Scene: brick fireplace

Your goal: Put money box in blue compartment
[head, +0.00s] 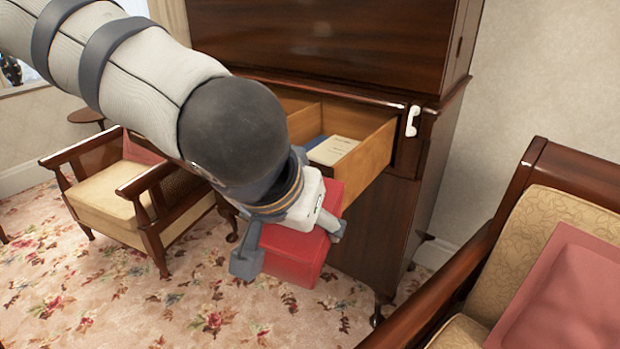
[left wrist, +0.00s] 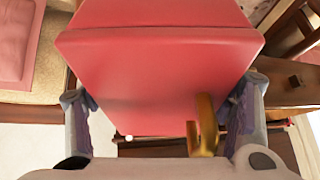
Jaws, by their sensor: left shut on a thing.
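The money box is a red box (head: 292,262) in the middle of the head view, held in the air in front of the open drawer. It fills much of the left wrist view (left wrist: 150,75), where a gold handle (left wrist: 204,125) shows on it. My left gripper (head: 288,246) is shut on the box, with one finger on each side. The open wooden drawer (head: 366,158) has a divider (head: 303,122) inside. A blue area (head: 316,142) shows beside a pale booklet (head: 333,150) in the drawer; I cannot tell if it is the compartment's floor. My arm hides the drawer's left part.
The drawer belongs to a dark wooden cabinet (head: 375,215). A white telephone handset (head: 412,121) is at its right. An armchair (head: 115,190) stands left, and a seat with a pink cushion (head: 565,290) stands right. Flowered carpet (head: 150,310) is open in front.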

